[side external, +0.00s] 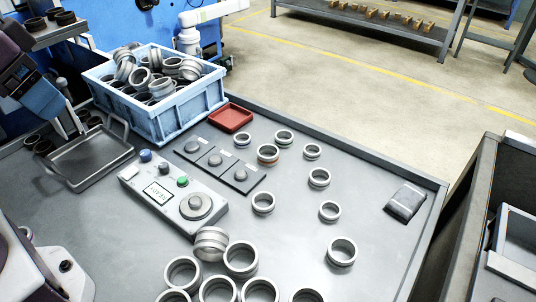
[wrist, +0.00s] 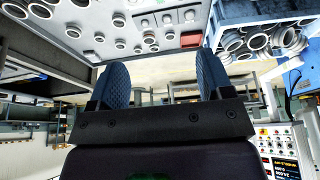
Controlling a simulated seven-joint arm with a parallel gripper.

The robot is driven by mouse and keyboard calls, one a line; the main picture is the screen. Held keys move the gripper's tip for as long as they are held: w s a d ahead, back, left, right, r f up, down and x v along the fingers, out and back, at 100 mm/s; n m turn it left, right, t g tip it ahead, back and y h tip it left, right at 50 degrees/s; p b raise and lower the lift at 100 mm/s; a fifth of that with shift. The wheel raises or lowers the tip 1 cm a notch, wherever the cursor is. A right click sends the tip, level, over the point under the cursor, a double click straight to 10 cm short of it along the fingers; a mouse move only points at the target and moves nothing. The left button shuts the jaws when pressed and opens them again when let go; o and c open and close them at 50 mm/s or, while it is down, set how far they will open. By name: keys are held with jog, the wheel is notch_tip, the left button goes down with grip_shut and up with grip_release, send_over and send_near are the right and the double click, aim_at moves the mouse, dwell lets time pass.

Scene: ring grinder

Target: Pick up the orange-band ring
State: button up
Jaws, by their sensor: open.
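The orange-band ring (side external: 268,154) is a small grey metal ring with a thin orange-brown band. In the side view it lies flat on the grey table among other small rings, right of the three dark square pads. I cannot pick it out for sure in the wrist view. My gripper (wrist: 164,82) shows in the wrist view with two dark blue ribbed fingers set wide apart and nothing between them. It is well away from the rings, which look small and distant there. I cannot make out the gripper surely in the side view.
A blue crate (side external: 172,125) full of rings stands at the back left beside a red tray (side external: 230,117). A control box (side external: 172,193) and a grey tray (side external: 90,155) are to the left. Larger rings cluster at the front. Clear table lies right of the rings, around a dark block (side external: 405,201).

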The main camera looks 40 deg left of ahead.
jog(key=w+d+f+n+g, duration=0.1)
jog(key=w+f+g, duration=0.1)
jog(key=w, duration=0.6)
jog(key=n+h, duration=0.2)
jog(key=n, duration=2.2)
send_over(268, 150)
jog(key=s, duration=0.2)
jog(key=shift+g, duration=0.3)
jog(key=s+a+x, duration=0.1)
jog(key=x, duration=0.7)
jog(key=s+a+x, duration=0.1)
jog(key=x, duration=0.7)
jog(key=s+a+f+x, duration=0.1)
jog(key=s+x, duration=0.1)
jog(key=x, duration=0.7)
jog(key=shift+a+f, duration=0.1)
jog(key=shift+a, duration=0.25)
jog(key=shift+x, duration=2.6)
jog(key=shift+h, duration=0.3)
jog(key=c, duration=0.8)
